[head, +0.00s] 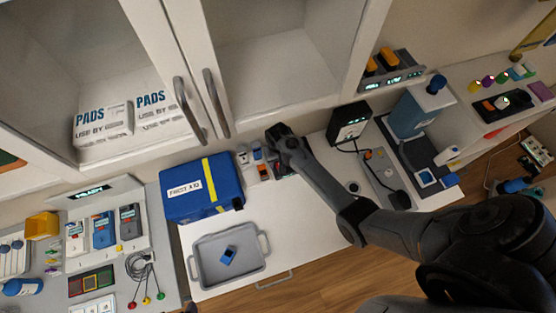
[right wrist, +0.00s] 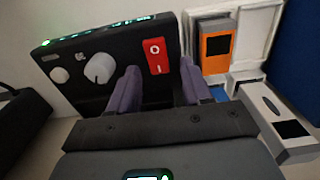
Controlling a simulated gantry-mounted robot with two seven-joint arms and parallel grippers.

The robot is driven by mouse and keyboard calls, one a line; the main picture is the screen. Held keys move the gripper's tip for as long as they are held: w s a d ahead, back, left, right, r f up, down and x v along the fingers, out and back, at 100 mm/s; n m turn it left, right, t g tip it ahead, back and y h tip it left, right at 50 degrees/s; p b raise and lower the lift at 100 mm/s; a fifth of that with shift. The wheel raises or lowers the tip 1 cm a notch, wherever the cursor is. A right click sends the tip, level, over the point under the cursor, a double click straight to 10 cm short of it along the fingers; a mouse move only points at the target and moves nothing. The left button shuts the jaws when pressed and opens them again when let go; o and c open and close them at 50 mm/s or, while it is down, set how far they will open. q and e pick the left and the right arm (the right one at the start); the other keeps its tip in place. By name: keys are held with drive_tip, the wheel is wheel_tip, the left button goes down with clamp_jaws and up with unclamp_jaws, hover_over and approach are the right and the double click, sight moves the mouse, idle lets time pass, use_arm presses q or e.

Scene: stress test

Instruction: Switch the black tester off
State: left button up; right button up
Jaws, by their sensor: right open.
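The black tester (right wrist: 105,70) fills the left and middle of the right wrist view, tilted in the picture. Its face has a large grey knob, a smaller pale knob and a red rocker switch (right wrist: 157,56) marked O and I. Green lit marks show along its top edge. My right gripper (right wrist: 160,76) is open, its two purplish fingers pointing at the tester's face, with the switch between their tips in the picture. Whether a finger touches it, I cannot tell. In the head view my right gripper (head: 279,137) hides most of the tester. My left gripper is not in view.
An orange device (right wrist: 215,46) and white devices stand beside the tester. A blue first-aid box (head: 203,188) is left of them, with a grey tray (head: 207,269) in front. A black box (head: 349,122) with a green display stands right. Cabinet doors hang above.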

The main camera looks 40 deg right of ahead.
clamp_jaws()
drive_tip(key=t+p, duration=0.1)
drive_tip(key=p, duration=0.2)
drive_tip(key=shift+s+a+r+t+h+p, duration=0.1)
drive_tip(key=shift+s+r+t+h+p, duration=0.25)
drive_tip(key=shift+s+t+h, duration=0.05)
drive_tip(key=shift+f+t+h+p, duration=0.15)
drive_tip(key=shift+t+h+p, duration=0.2)
drive_tip(key=shift+t, duration=0.35)
unclamp_jaws()
drive_tip(key=shift+a, duration=0.1)
